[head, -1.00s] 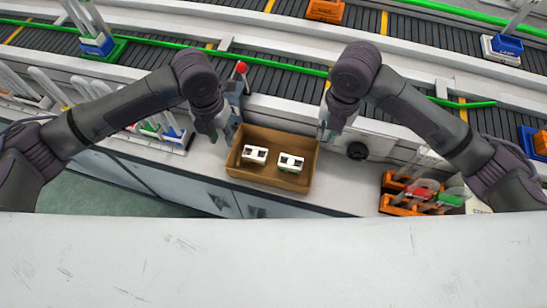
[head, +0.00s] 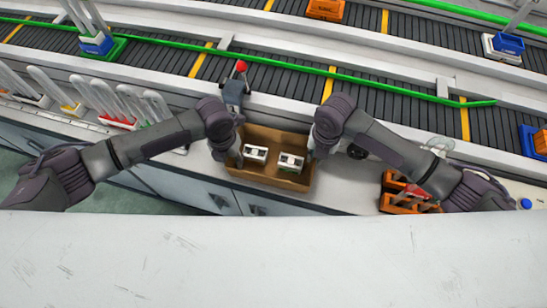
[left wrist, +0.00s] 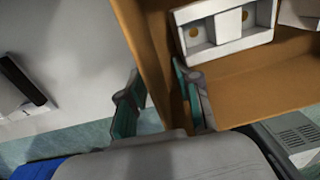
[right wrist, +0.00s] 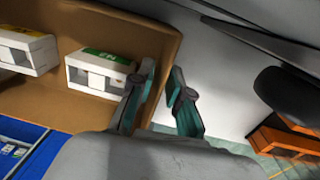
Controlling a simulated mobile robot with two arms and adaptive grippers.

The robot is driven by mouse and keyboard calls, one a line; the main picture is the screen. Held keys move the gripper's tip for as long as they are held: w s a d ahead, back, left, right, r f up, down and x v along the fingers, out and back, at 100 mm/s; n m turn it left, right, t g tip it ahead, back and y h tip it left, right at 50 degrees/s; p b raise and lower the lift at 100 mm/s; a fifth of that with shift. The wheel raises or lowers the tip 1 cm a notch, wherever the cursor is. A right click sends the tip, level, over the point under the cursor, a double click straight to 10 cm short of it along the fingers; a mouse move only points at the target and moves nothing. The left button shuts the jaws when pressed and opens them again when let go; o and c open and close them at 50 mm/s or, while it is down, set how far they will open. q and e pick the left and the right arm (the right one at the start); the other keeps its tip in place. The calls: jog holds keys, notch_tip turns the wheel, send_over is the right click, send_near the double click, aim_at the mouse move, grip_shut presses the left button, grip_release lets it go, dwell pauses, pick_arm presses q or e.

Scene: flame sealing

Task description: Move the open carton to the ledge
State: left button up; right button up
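The open brown carton (head: 285,139) stands on the pale counter (head: 340,190) in the head view, with two white boxes (head: 256,152) (head: 291,162) inside. My left gripper (head: 236,160) is at its left wall. In the left wrist view, the open fingers (left wrist: 165,98) are either side of the carton wall (left wrist: 260,92), one inside and one outside. My right gripper (head: 313,153) is at its right wall. In the right wrist view, its fingers (right wrist: 162,98) are apart around the wall edge (right wrist: 130,35). I cannot tell which surface is the ledge.
A conveyor (head: 290,90) with a green rail (head: 300,67) runs behind the counter. A red-knobbed device (head: 236,85) stands just behind the carton's left corner. Orange racks (head: 405,195) stand to the right. Several white-handled tools (head: 110,100) stand to the left.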

jog(key=shift+c, duration=0.2)
pick_arm(q)
jog(key=c, duration=0.3)
pick_arm(e)
jog(key=shift+c, duration=1.2)
pick_arm(q)
grip_shut()
pick_arm(e)
grip_shut()
pick_arm(q)
jog(key=shift+r, duration=0.1)
pick_arm(e)
jog(key=shift+r, duration=0.1)
